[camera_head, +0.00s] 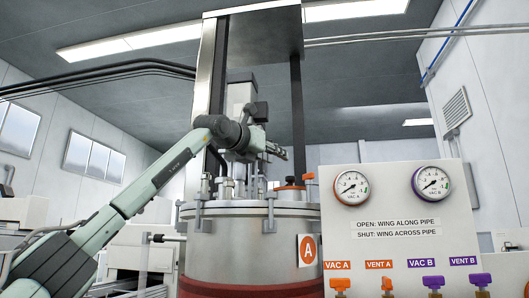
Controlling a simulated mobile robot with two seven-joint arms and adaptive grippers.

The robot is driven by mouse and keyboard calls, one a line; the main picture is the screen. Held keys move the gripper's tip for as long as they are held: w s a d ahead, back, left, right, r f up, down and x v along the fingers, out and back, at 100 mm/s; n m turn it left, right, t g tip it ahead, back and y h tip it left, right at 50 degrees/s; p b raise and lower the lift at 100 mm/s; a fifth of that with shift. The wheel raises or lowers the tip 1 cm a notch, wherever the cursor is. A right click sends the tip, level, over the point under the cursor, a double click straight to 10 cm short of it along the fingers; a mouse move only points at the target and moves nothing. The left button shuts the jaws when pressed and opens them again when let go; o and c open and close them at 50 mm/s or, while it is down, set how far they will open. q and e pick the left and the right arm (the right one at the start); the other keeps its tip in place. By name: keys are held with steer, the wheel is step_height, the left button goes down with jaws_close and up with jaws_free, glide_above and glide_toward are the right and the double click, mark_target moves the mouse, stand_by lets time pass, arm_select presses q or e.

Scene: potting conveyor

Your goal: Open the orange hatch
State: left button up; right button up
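An orange ring-shaped part (293,187), which looks like the hatch, lies on top of the large metal vessel (240,245). An orange knob (308,177) stands at its right. I cannot tell whether the hatch is latched. The vessel bears an orange "A" label (308,250). My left gripper (282,153) is above the vessel lid, above and slightly left of the orange part, apart from it in the picture. Its fingers are too small to tell whether they are open or shut. I see nothing held in it. My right gripper is not in view.
A panel (400,255) at right carries gauges VAC A (351,187) and VAC B (431,183). Below are orange valves VAC A (341,284) and VENT A (387,284), and purple valves VAC B (433,282) and VENT B (480,281). Clamps and a dark column (297,115) crowd the lid.

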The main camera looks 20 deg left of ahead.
arm_select(q)
steer(key=shift+s+a, duration=0.25)
steer(key=shift+s, duration=0.9)
steer(key=shift+s+a, duration=0.2)
steer(key=shift+s, duration=0.9)
